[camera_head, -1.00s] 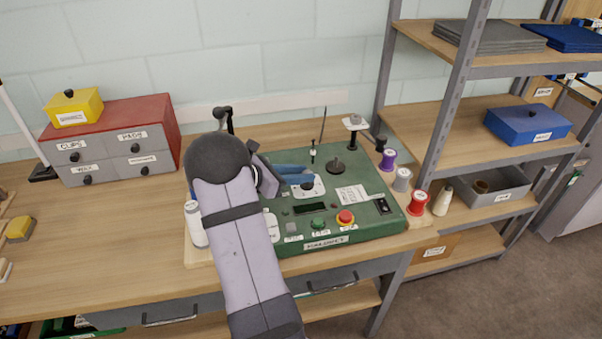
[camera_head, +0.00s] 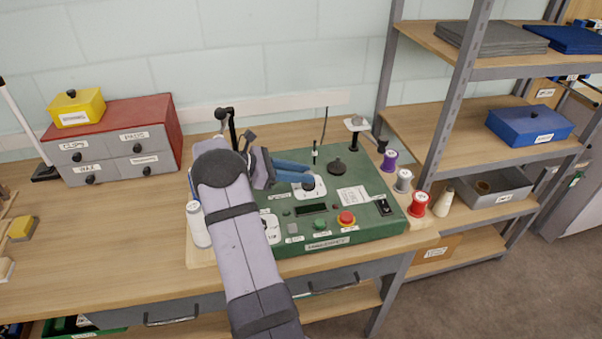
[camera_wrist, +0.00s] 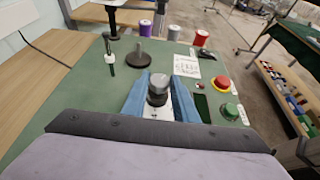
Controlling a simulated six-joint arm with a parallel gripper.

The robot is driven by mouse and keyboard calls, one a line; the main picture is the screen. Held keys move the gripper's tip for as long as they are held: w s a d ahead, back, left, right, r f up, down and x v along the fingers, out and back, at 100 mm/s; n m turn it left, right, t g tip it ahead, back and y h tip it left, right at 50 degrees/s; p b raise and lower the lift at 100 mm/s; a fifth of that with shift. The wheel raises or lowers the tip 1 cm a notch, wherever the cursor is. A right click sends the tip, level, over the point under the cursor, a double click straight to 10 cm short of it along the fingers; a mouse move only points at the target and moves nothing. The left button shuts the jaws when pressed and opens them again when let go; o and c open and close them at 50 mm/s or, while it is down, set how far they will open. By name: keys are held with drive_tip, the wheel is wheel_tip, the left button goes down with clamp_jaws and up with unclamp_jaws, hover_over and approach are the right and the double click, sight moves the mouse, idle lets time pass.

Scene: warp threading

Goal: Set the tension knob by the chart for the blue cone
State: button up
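The tension knob (camera_head: 308,184) is a dark knob on a white dial plate on the green machine (camera_head: 370,228). In the wrist view the knob (camera_wrist: 158,86) has a grey top and stands between my two blue fingers. My gripper (camera_head: 310,174) is open, with its fingertips at the knob; I cannot tell whether they touch it. The fingers also show in the wrist view (camera_wrist: 161,78), one on each side of the knob. A white printed card, likely the chart (camera_head: 353,195), lies right of the knob; its text is unreadable. I see no clearly blue cone.
Purple (camera_head: 388,162), grey (camera_head: 403,180) and red (camera_head: 418,204) cones stand along the machine's right side. A red stop button (camera_head: 346,218) and green button (camera_head: 319,224) are at the front. A post (camera_wrist: 110,55) rises behind.

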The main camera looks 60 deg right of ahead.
drive_tip(key=o, duration=0.4)
drive_tip(key=shift+c, duration=0.2)
drive_tip(key=shift+a, duration=0.1)
drive_tip(key=b+v, duration=0.2)
drive_tip(key=v, duration=0.3)
drive_tip(key=shift+w+a+r, duration=0.15)
drive_tip(key=shift+w+a, duration=0.05)
drive_tip(key=shift+w, duration=0.15)
drive_tip(key=shift+w+a+r, duration=0.35)
drive_tip(key=shift+w+a, duration=0.1)
drive_tip(key=shift+a, duration=0.05)
drive_tip(key=shift+s, duration=0.1)
